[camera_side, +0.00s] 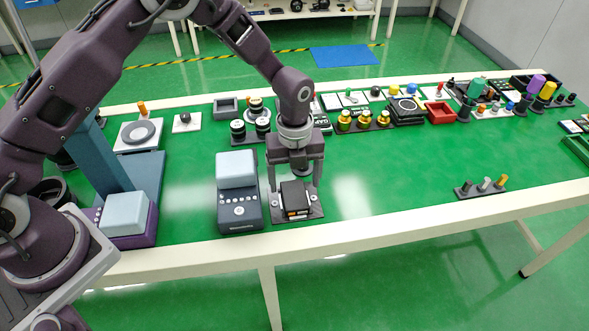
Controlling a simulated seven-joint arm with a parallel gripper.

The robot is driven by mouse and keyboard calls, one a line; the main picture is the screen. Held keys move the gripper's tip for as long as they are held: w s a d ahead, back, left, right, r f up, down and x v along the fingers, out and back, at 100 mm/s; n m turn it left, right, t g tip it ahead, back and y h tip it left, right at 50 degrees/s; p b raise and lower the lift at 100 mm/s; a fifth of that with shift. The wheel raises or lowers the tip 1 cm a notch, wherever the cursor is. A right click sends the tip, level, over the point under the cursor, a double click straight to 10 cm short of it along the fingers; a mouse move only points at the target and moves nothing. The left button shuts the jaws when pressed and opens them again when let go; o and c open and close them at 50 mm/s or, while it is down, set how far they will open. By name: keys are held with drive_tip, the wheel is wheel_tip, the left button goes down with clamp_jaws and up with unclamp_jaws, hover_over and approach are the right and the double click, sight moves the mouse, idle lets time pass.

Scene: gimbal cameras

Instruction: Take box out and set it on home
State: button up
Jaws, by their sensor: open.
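A small dark box (294,196) with orange and white marks on its near side sits on a dark plate (315,210) near the table's front edge. My gripper (296,184) points down over it, open, with one finger on the left and one on the right of the box. I cannot tell whether the fingers touch it. The gripper hides part of the box's far side. No spot is clearly labelled home in this view; the small print on the plate is too fine to read.
A dark device (240,213) with a light blue block (236,168) on top stands close on the left. Several gold-topped pieces (364,118) and a red tray (440,112) stand behind to the right. A rack with small pegs (482,188) is at front right. The green tabletop (390,165) between is clear.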

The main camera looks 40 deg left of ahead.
sight(294, 194)
wheel_tip(294, 194, down, 4)
drive_tip(key=shift+f, duration=0.15)
drive_tip(key=c, duration=1.6)
drive_tip(key=shift+r, duration=1.45)
